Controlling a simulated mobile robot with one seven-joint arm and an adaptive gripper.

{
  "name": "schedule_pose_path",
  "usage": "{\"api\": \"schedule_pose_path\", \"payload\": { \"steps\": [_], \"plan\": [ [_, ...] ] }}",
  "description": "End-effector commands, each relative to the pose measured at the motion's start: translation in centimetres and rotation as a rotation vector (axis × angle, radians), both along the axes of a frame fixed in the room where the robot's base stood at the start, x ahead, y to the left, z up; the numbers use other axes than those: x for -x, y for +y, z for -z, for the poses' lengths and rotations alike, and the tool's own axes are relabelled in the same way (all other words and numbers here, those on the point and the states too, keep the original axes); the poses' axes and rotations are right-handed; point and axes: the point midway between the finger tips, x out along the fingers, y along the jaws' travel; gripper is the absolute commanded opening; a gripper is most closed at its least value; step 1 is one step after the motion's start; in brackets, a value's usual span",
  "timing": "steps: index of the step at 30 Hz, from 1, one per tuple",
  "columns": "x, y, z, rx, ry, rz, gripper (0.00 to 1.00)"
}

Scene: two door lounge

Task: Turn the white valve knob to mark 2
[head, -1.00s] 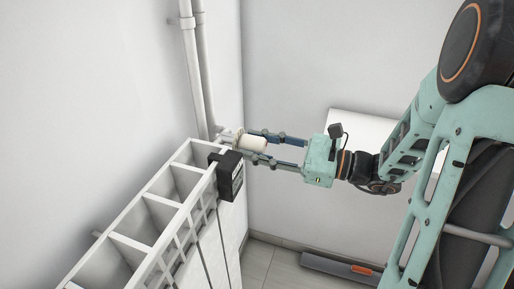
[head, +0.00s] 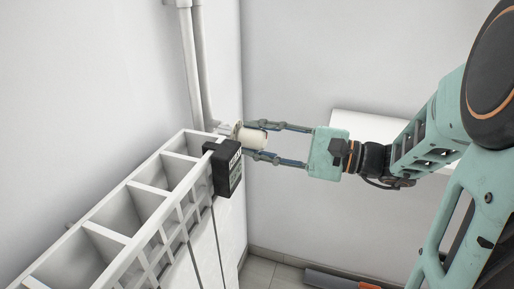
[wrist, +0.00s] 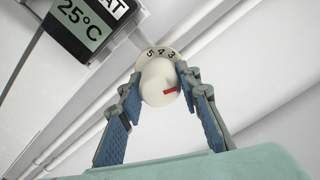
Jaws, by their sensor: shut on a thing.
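The white valve knob (head: 253,138) sits at the end of the radiator, below the pipes. My gripper (head: 246,139) reaches in from the right and is shut on the knob, one finger on each side. In the wrist view the knob (wrist: 158,80) is between the two fingers, with a red pointer (wrist: 170,91) on its face directed to the right. The dial collar (wrist: 161,53) behind it shows 5, 4 and 3 from left to right. Mark 2 is not visible; the right finger covers that side of the collar.
A white radiator (head: 120,237) runs to the lower left. A black thermostat box (head: 226,167) hangs on its near end, close to the lower finger; its display (wrist: 84,27) reads 25°C. Vertical pipes (head: 196,70) rise behind the knob. Open floor (head: 262,270) lies below.

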Motion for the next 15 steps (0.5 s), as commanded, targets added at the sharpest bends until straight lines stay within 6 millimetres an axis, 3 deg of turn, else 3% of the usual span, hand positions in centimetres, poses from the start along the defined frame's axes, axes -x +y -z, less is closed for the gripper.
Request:
{"api": "schedule_pose_path", "payload": {
  "steps": [15],
  "plan": [
    [0.03,-0.01,0.03,0.034,-0.091,0.000,0.07]
  ]
}}
